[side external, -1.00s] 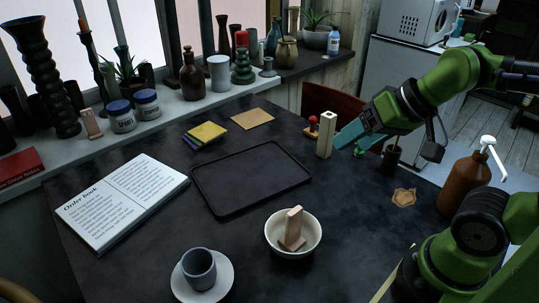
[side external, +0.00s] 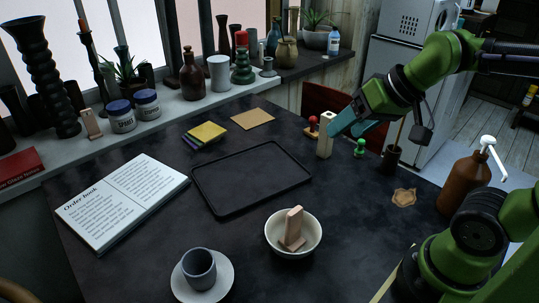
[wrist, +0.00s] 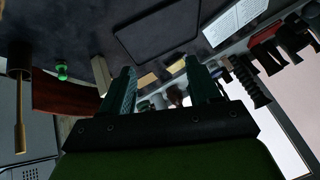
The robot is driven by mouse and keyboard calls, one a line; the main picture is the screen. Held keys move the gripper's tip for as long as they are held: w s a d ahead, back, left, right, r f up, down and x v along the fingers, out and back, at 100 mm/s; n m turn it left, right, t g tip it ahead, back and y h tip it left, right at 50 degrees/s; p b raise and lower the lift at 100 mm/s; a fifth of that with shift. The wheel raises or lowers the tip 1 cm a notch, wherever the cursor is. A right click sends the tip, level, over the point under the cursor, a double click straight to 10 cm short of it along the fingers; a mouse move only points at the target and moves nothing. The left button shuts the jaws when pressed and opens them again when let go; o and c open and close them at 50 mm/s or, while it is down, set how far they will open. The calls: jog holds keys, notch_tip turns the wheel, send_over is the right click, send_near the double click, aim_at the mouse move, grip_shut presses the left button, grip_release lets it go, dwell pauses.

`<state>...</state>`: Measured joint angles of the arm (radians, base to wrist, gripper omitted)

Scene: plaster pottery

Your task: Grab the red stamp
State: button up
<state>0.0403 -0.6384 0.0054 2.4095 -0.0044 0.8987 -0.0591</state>
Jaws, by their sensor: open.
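The red stamp (side external: 312,125), with a red knob on a pale wooden base, stands on the dark table beside a tall cream block (side external: 324,145). My gripper (side external: 344,132) is open and empty, with teal fingers. In the side view it is above and to the right of the block, and the red stamp is just beyond the block to the left. In the wrist view the two fingers (wrist: 160,66) are spread apart. I cannot make out the red stamp there; a finger may hide it.
A green stamp (side external: 360,148) and a dark cup holding a stick (side external: 391,158) stand right of the block. A black tray (side external: 250,207) lies mid-table. A white bowl (side external: 291,254) holds a pinkish piece. A red-brown chair (side external: 335,103) stands behind the table edge.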

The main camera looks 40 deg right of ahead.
jog(key=w+d+n+h, duration=0.1)
jog(key=w+d, duration=0.5)
jog(key=w, duration=0.5)
jog(key=n+g, duration=0.2)
send_over(316, 121)
notch_tip(316, 121, down, 14)
jog(key=shift+g+h, duration=0.3)
jog(key=shift+h, duration=0.1)
jog(key=f, duration=0.5)
jog(key=shift+s+d+f, duration=0.1)
jog(key=shift+s+f, duration=0.15)
jog(key=shift+f, duration=0.65)
jog(key=x, duration=0.4)
jog(key=shift+s+f, duration=0.15)
jog(key=shift+f, duration=0.2)
jog(key=shift+r, duration=0.1)
jog(key=c, duration=1.1)
